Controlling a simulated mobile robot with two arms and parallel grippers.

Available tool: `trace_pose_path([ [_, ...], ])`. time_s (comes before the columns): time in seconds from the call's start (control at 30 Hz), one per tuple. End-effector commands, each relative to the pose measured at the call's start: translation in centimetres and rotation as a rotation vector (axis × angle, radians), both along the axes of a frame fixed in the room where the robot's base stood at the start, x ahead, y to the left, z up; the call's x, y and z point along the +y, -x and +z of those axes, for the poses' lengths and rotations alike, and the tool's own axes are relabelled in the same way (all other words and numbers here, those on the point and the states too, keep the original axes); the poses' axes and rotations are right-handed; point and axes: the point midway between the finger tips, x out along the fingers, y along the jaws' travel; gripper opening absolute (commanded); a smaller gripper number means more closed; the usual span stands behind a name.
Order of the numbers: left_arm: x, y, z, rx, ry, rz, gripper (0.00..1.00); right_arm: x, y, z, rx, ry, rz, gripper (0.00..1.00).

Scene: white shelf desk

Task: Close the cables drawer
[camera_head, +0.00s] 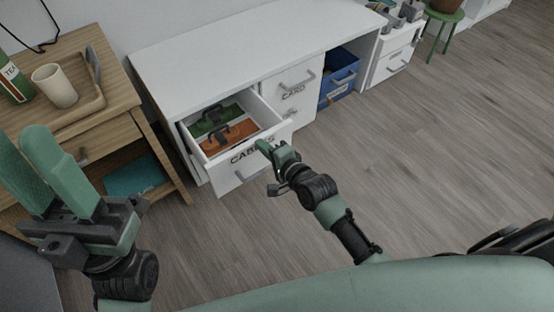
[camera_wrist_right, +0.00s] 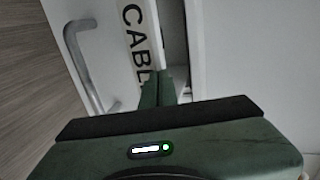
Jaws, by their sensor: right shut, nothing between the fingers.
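The cables drawer (camera_head: 222,163) is pulled out of the white shelf desk (camera_head: 215,62) in the head view. It holds a green item and an orange item with dark handles. Its front with the label and grey handle shows in the right wrist view (camera_wrist_right: 136,50). My right gripper (camera_head: 263,146) is shut and empty, with its fingertips at the drawer front's upper right, by the label. In the wrist view the shut fingers (camera_wrist_right: 158,88) lie close to the label; I cannot tell whether they touch. My left gripper (camera_head: 45,165) is raised at the left, fingers apart, holding nothing.
A card drawer (camera_head: 292,88) and a blue bin (camera_head: 340,78) are to the right in the desk. A wooden side table (camera_head: 105,125) with a cup (camera_head: 54,86) and tray stands at the left. The wooden floor (camera_head: 430,150) at the right is clear.

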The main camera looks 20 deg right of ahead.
Motion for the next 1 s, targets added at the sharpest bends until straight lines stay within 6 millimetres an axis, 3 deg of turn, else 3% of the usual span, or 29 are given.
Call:
trace_pose_path([
  [0.2, 0.0, 0.0, 0.1, 0.000, 0.000, 0.000, 0.34, 2.1, -5.7, 0.1, -0.002, -0.002, 0.001, 0.00],
  [0.5, 0.0, 0.0, -1.4, 0.000, 0.000, 0.001, 0.34, 4.3, -11.8, -0.2, -0.001, -0.002, 0.001, 0.00],
  [0.7, 0.0, 0.0, -2.1, 0.000, 0.000, 0.001, 0.34, 5.2, -14.2, -0.1, 0.000, -0.001, 0.001, 0.00],
  [1.0, 0.0, 0.0, -2.4, 0.001, -0.001, 0.001, 0.34, 5.6, -15.4, -0.1, 0.001, 0.000, 0.001, 0.00],
])
